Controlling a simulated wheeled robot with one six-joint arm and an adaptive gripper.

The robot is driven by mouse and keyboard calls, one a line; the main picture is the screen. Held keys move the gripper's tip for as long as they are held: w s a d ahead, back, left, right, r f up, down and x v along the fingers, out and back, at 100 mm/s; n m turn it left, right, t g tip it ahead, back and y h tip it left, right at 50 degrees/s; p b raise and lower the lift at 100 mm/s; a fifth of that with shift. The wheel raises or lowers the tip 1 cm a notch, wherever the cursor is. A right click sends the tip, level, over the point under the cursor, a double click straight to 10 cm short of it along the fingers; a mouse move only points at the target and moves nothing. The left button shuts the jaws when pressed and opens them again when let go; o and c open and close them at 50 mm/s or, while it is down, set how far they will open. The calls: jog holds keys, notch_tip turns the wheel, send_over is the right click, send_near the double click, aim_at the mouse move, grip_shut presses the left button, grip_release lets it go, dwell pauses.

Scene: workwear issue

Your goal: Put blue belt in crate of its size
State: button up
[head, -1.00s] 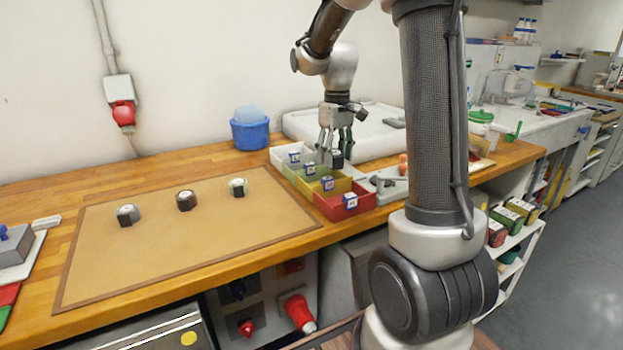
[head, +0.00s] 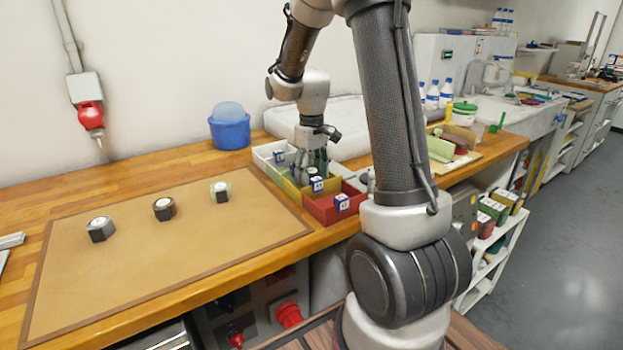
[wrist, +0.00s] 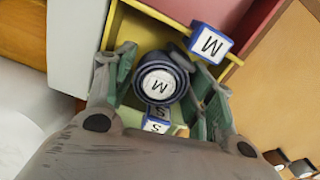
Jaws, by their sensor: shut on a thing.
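The blue belt (wrist: 160,82) is a dark blue roll with a white top marked M. My gripper (head: 312,172) is shut on it, with a green finger on each side in the wrist view (wrist: 160,90). The belt is at the yellow crate (wrist: 122,28), low over or inside it; whether it touches the floor cannot be told. A blue and white tag (wrist: 210,43) marked M sits on this crate's rim. The red crate (head: 328,208) is beside it. A tag marked S (wrist: 156,124) shows on the other side. The white crate (head: 262,154) is at the far end.
Three other rolled belts, grey (head: 100,229), brown (head: 164,209) and pale green (head: 220,192), stand on the tan mat (head: 150,260). A blue tub (head: 230,131) stands behind the crates' left end. A large white tray (head: 350,122) lies behind them. The mat's front is clear.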

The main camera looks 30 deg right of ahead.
aim_at(311, 171)
jog(key=shift+f, duration=1.05)
jog(key=o, duration=1.1)
jog(key=shift+f, duration=0.15)
notch_tip(311, 171, up, 12)
jog(key=shift+f, duration=0.1)
jog(key=s+a+r+m+t, duration=0.1)
jog(key=s+a+r+t, duration=0.1)
jog(key=s, duration=1)
jog(key=s+a+r+m+t, duration=0.1)
jog(key=s+a+r+t, duration=0.1)
jog(key=s, duration=0.9)
notch_tip(311, 171, up, 2)
jog(key=shift+s+a+r, duration=0.15)
jog(key=shift+s+a, duration=0.2)
jog(key=shift+a, duration=0.2)
